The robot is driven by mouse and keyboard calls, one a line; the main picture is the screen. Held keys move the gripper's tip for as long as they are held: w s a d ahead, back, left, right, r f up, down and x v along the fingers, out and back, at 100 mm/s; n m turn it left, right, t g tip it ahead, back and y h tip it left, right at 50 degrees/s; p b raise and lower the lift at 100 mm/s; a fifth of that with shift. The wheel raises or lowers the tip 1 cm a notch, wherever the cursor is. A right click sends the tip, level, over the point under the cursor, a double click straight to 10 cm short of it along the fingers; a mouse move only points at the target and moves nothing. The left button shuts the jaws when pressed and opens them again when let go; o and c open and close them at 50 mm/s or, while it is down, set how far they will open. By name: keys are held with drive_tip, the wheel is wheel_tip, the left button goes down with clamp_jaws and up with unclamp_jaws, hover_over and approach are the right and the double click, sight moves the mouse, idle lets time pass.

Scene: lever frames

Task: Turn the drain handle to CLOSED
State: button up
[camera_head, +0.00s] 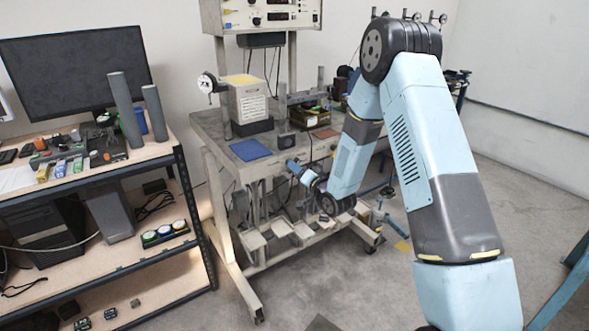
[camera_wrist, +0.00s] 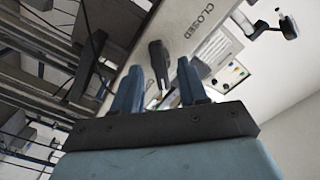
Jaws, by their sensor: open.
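In the wrist view a dark, elongated handle (camera_wrist: 159,58) projects from a pale panel (camera_wrist: 150,30), near the printed word CLOSED (camera_wrist: 199,17). I take it to be the drain handle; no other label for it is readable. My gripper (camera_wrist: 160,72) has its two blue fingers apart, one on each side of the handle's outline. Whether either finger touches it, I cannot tell. In the head view my gripper (camera_head: 298,172) is low at the front of the workbench (camera_head: 215,142), and the handle cannot be made out there.
In the head view, a blue mat (camera_head: 250,150) lies on the bench. A loaded shelf (camera_head: 90,180) stands left; floor at right is mostly clear.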

drive_tip(key=shift+x, duration=0.85)
